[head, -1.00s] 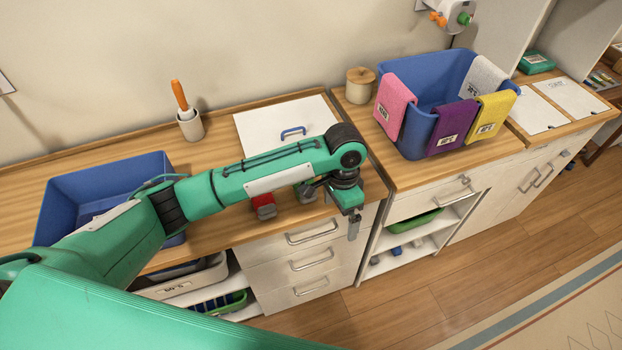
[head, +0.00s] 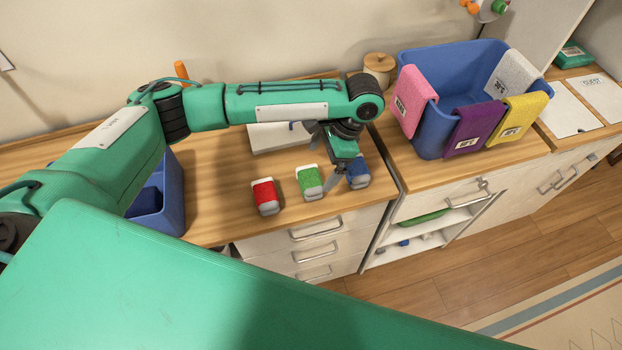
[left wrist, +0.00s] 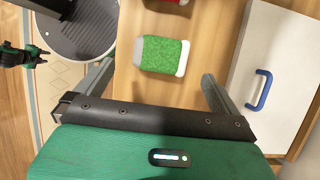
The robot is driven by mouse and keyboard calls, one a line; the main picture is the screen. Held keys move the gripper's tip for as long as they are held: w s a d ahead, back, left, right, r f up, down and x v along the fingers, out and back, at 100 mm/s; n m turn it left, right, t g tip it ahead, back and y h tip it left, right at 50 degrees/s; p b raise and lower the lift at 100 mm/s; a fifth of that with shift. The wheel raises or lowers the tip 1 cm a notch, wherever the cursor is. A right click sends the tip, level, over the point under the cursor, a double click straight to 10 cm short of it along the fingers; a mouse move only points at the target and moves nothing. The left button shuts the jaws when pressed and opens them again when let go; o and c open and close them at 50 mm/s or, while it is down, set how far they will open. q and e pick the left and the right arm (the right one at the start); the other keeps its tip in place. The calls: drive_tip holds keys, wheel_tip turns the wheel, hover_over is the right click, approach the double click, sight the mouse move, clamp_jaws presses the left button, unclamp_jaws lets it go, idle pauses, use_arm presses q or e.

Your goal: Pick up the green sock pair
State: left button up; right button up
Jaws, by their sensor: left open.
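The green sock pair (head: 310,182) lies on the wooden counter between a red sock pair (head: 265,196) and a blue sock pair (head: 357,171). It is a small green bundle with one white end and one grey end. My left gripper (head: 322,155) is open above the counter, at the right of the green pair in the head view. The left wrist view shows the green sock pair (left wrist: 163,55) ahead between the two spread fingers, with nothing held. A small green and black part, likely my right gripper (left wrist: 22,56), shows at the left edge; its jaws are unclear.
A blue bin (head: 158,200) stands on the counter at left, partly behind my arm. A blue basket (head: 437,132) with cloths over its rim stands at right. A white board with a blue handle (left wrist: 262,90) lies near the left gripper. Drawers are below the counter.

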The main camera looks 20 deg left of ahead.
sight(312, 177)
use_arm(q)
drive_tip(key=shift+x, duration=1.05)
drive_tip(key=shift+a+f, duration=0.1)
drive_tip(key=shift+f, duration=0.15)
drive_tip(key=shift+s+a+f+p, duration=0.1)
drive_tip(key=shift+f+p, duration=0.1)
drive_tip(key=shift+p, duration=0.25)
drive_tip(key=p+x, duration=0.1)
drive_tip(key=x, duration=0.2)
drive_tip(key=shift+a+f+p, duration=0.15)
drive_tip(key=shift+f+p, duration=0.1)
drive_tip(key=shift+p, duration=0.1)
drive_tip(key=shift+s+a+f, duration=0.15)
drive_tip(key=shift+f, duration=0.4)
drive_tip(key=c, duration=1)
drive_tip(key=shift+c, duration=0.4)
use_arm(e)
drive_tip(key=r, duration=0.1)
drive_tip(key=w+r, duration=0.1)
drive_tip(key=r, duration=0.1)
drive_tip(key=shift+w, duration=0.2)
use_arm(q)
drive_tip(key=shift+r, duration=0.1)
